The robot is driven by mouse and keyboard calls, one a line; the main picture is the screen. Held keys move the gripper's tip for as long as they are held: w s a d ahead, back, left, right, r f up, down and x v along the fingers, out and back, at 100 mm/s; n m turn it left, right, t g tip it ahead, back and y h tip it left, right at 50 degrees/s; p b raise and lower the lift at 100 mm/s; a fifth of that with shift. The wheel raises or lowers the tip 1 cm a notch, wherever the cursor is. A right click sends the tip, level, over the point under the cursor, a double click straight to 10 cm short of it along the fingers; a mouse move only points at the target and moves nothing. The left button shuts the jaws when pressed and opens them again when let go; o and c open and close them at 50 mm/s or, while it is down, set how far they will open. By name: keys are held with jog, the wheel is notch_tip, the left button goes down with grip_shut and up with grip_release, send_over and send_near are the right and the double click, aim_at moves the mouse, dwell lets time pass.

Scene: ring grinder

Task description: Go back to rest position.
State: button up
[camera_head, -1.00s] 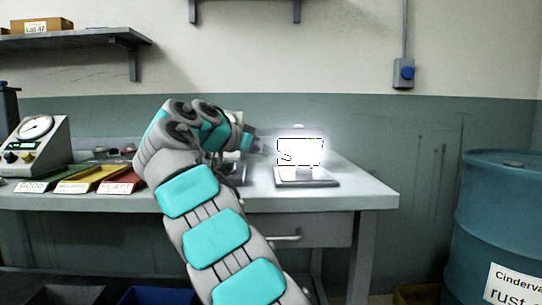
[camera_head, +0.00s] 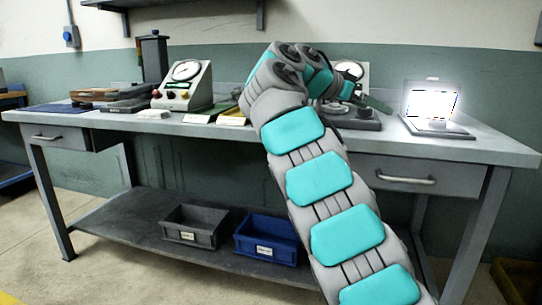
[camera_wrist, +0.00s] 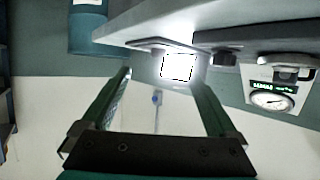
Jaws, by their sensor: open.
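My gripper (camera_head: 374,103) is at the end of my raised arm, above the right part of the workbench (camera_head: 480,147). In the wrist view its two dark green fingers (camera_wrist: 160,76) are spread apart, with nothing between their tips. The wrist view is upside down, with the bench edge at the top. A glowing white panel on a stand (camera_head: 432,104) stands to the right of my gripper; it also shows beyond the fingers in the wrist view (camera_wrist: 176,67). My arm partly hides a dial gauge on a dark base (camera_head: 350,70).
A control box with a round dial (camera_head: 187,86) stands on the bench, left of my arm. Dark slabs (camera_head: 110,96) lie further left. A grey bin (camera_head: 193,226) and a blue bin (camera_head: 268,238) sit on the lower shelf (camera_head: 130,228). A blue drum (camera_wrist: 88,30) shows in the wrist view.

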jog(key=s+d+f+n+g+y, duration=0.2)
jog(key=s+d+f+n+y, duration=0.15)
jog(key=s+f, duration=0.6)
jog(key=s+d+f+n+g+y, duration=0.2)
jog(key=s+d+f+n, duration=0.15)
jog(key=s+f, duration=0.6)
jog(key=s+a+f+n+g+y, duration=0.1)
jog(key=s+a+f+n+y, duration=0.1)
jog(key=s+a+f, duration=0.3)
jog(key=s+a+f+n+g+y, duration=0.1)
jog(key=s+a+f, duration=0.4)
jog(key=s, duration=0.9)
jog(key=s+a+f+n+g+y, duration=0.1)
jog(key=s+a+f+n+y, duration=0.2)
jog(key=s+f, duration=0.6)
jog(key=shift+s+a+f+y, duration=0.15)
jog(key=shift+s+a+y, duration=0.25)
jog(key=shift+a, duration=0.65)
